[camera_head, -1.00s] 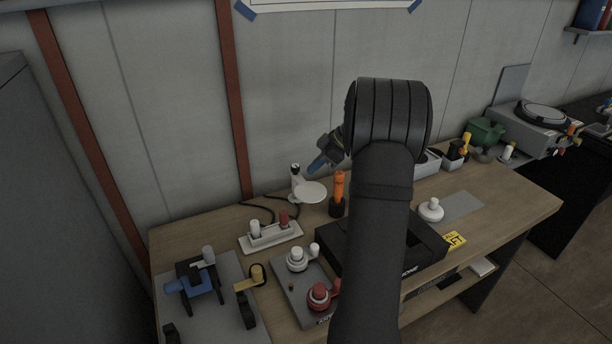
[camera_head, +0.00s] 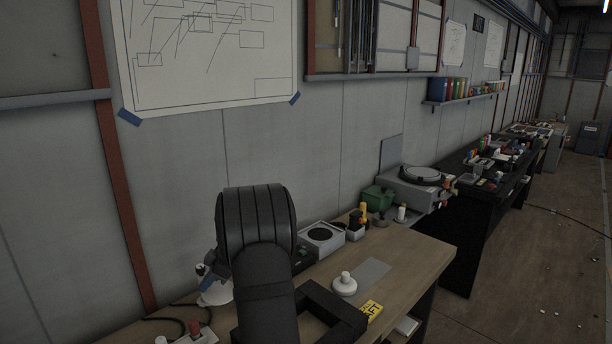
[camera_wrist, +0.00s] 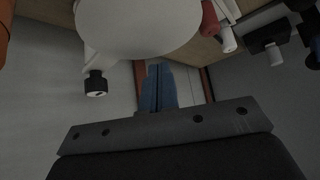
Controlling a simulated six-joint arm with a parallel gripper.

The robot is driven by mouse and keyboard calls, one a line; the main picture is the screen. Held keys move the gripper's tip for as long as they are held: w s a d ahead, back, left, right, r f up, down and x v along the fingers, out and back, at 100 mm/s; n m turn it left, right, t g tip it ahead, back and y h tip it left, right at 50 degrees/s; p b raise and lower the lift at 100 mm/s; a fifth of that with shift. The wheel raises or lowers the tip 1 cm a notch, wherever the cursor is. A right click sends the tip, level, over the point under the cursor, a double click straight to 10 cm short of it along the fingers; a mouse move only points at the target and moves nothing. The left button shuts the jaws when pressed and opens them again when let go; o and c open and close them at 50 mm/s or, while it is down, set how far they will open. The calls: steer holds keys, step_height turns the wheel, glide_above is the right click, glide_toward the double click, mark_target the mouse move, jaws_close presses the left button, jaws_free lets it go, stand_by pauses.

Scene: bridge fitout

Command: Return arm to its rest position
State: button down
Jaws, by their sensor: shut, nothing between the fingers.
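My gripper shows in the wrist view as two blue fingers (camera_wrist: 157,88) lying side by side, shut with nothing between them. In the head view my arm rises from the bottom and hides most of the gripper; a bit of blue finger (camera_head: 208,282) shows left of the arm. A white round disc (camera_head: 216,295) on the bench is beside the fingers there. The same pale disc (camera_wrist: 140,25) fills the top of the wrist view, near the fingertips; whether it touches them I cannot tell.
A grey wall stands behind. Open floor lies at right.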

steer(key=shift+x, duration=1.45)
steer(key=shift+s+d, duration=0.1)
steer(key=shift+s, duration=0.05)
steer(key=shift+r, duration=0.15)
steer(key=v, duration=0.6)
steer(key=w+v, duration=0.1)
steer(key=v, duration=0.3)
steer(key=shift+s+a+f, duration=0.2)
steer(key=shift+a+f, duration=0.1)
steer(key=x, duration=0.8)
steer(key=shift+s+a+f, duration=0.1)
steer(key=shift+s+f, duration=0.15)
steer(key=shift+s, duration=0.05)
steer(key=w+a+m+t+h, duration=0.4)
steer(key=a+m+t, duration=0.4)
steer(key=a+m, duration=0.4)
steer(key=shift+w+a+m+t, duration=0.15)
steer(key=shift+w+m+t, duration=0.15)
steer(key=shift+m, duration=1.2)
